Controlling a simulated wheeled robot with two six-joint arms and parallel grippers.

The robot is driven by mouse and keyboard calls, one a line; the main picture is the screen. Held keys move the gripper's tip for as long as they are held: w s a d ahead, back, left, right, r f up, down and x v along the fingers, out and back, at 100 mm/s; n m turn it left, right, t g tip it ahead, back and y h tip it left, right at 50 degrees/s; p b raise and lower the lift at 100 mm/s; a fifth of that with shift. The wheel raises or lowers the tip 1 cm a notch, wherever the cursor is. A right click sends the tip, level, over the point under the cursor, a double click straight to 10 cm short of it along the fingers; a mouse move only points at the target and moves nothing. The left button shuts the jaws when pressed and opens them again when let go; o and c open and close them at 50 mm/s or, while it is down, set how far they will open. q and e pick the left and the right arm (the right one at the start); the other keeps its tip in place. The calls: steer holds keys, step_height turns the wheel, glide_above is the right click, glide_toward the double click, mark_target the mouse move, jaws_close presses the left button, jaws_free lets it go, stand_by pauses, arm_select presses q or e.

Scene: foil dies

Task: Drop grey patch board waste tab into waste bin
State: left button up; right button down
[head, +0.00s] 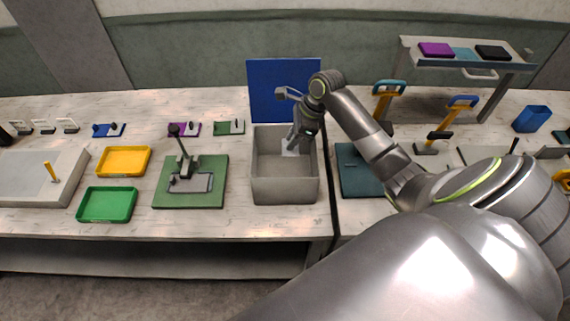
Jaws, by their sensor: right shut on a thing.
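The waste bin (285,191) is a grey open-topped box near the middle of the table, in front of an upright blue panel. My right gripper (296,143) reaches in from the right and points down over the bin's opening, towards its back right. It is shut on a small pale grey piece, the grey patch board waste tab (289,149), which shows just below the fingers against the bin's inside. How far the tab is from the bin's floor is hard to tell. My left gripper is not in view.
A green board with a lever press (217,190) stands left of the bin, with yellow (124,149) and green (107,218) trays farther left. The blue panel (263,90) rises behind the bin. Blue-handled tools (388,87) and a raised shelf (470,63) stand at the right.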

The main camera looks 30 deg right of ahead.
steer(key=c, duration=1.5)
jaws_free()
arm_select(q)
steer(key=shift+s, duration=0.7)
arm_select(e)
steer(key=o, duration=0.3)
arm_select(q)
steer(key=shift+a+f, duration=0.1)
arm_select(e)
steer(key=shift+r, duration=0.1)
arm_select(q)
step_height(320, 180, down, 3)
steer(key=b, duration=0.3)
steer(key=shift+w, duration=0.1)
arm_select(e)
steer(key=v, duration=1.7)
steer(key=shift+r, duration=0.15)
